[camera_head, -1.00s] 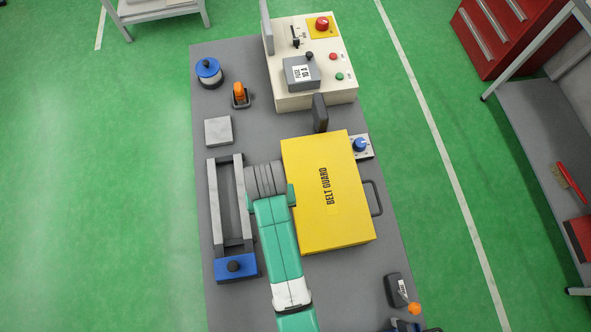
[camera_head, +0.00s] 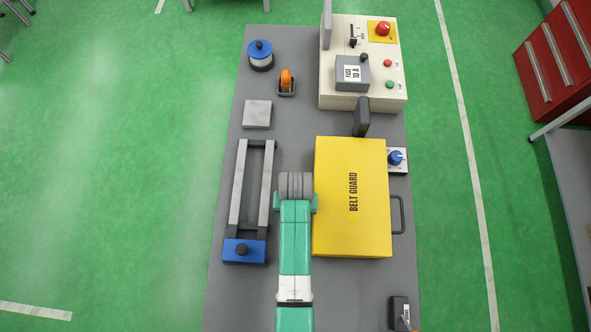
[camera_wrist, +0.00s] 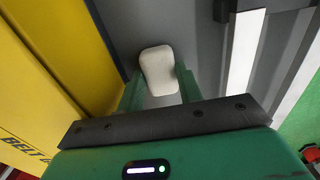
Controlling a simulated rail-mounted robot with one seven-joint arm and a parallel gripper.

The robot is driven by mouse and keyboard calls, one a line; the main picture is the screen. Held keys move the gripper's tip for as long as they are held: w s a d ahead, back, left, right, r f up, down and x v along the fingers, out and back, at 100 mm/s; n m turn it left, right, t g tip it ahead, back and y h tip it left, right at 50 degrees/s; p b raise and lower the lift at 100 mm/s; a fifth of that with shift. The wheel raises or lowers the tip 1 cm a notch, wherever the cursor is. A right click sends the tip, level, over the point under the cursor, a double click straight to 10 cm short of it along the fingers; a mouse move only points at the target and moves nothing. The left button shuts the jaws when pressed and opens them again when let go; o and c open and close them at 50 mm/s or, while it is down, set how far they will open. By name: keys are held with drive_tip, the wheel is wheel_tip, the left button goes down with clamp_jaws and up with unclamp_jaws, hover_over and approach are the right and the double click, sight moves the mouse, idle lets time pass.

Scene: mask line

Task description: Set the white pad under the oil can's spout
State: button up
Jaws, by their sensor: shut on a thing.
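The white pad (camera_wrist: 157,68) is a small rounded block, seen in the wrist view between the two green fingers of my gripper (camera_wrist: 159,82). My gripper is shut on it, above the grey bench top. In the head view my wrist hides the pad and the fingers, in the strip between the yellow belt guard and the grey rail frame. I cannot identify an oil can or its spout for certain. A round tin with a blue top (camera_head: 261,55) stands at the bench's far left, with an orange item in a dark holder (camera_head: 286,82) beside it.
The yellow belt guard (camera_head: 350,220) lies close right of my wrist. The rail frame (camera_head: 238,190) with a blue end block lies close left. A grey square block (camera_head: 257,114) and a cream control box (camera_head: 365,103) stand farther back. Bare bench (camera_head: 300,125) lies between them.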

drive_tip(key=shift+f, duration=0.2)
drive_tip(key=o, duration=1)
drive_tip(key=shift+c, duration=0.2)
drive_tip(key=shift+r, duration=0.15)
wheel_tip(320, 180, up, 12)
drive_tip(key=p, duration=0.2)
